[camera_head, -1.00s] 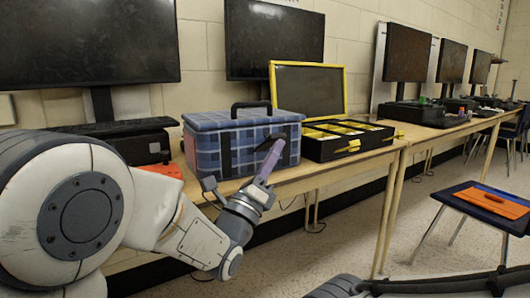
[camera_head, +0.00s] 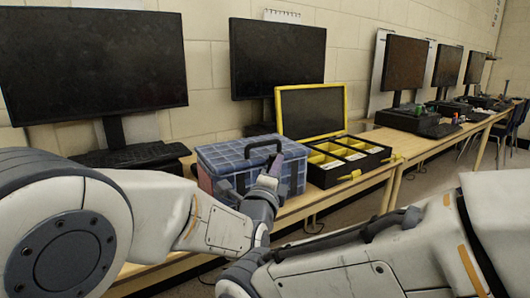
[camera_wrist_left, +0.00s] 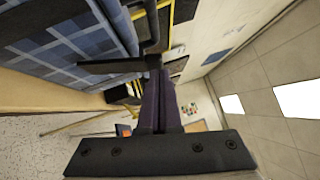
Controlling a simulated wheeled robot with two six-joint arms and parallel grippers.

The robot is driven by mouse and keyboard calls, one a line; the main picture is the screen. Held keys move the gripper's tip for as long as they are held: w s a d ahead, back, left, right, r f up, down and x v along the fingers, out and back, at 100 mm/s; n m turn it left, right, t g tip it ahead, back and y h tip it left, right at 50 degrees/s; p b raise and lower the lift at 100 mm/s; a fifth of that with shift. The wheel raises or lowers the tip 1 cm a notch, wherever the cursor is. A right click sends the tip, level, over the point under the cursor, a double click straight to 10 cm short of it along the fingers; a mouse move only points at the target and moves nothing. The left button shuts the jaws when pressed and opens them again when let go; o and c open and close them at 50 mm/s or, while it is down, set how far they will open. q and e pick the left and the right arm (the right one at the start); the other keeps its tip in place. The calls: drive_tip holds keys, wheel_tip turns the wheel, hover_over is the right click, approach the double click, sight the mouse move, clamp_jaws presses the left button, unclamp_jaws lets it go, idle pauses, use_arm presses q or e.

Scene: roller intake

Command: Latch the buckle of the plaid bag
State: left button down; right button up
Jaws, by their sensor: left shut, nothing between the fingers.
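The blue plaid bag (camera_head: 222,162) stands on the table with its lid down and a black carry handle (camera_head: 263,147) standing up on top. Dark straps run down its front; one strap (camera_head: 240,183) shows left of my gripper. I cannot make out whether the buckle is latched. My left gripper (camera_head: 275,164) is shut and empty, in front of the bag's front right part, and covers some of it. In the left wrist view the shut fingers (camera_wrist_left: 161,82) are beside the plaid side (camera_wrist_left: 62,42). My right arm reaches in from the right; its gripper is not visible.
A black case with yellow compartments (camera_head: 345,158) and an open lid stands right of the bag. Monitors (camera_head: 277,62) and a keyboard (camera_head: 133,154) stand behind and left. The table's front edge (camera_head: 385,170) runs below. My right arm crosses the foreground.

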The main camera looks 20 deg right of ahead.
sight(272, 155)
use_arm(q)
drive_tip(key=w+p, duration=0.1)
drive_tip(key=r+n+g+y+p, duration=0.1)
drive_tip(key=p, duration=0.1)
drive_tip(key=shift+w+a+r+n, duration=0.2)
drive_tip(key=shift+w+r+n, duration=0.1)
drive_tip(key=shift+w, duration=0.05)
drive_tip(key=shift+w+a+f+n+g+p, duration=0.15)
drive_tip(key=shift+w+n+g+p, duration=0.35)
drive_tip(key=shift+p, duration=0.7)
use_arm(e)
wheel_tip(272, 155, up, 7)
drive_tip(key=shift+f, duration=0.1)
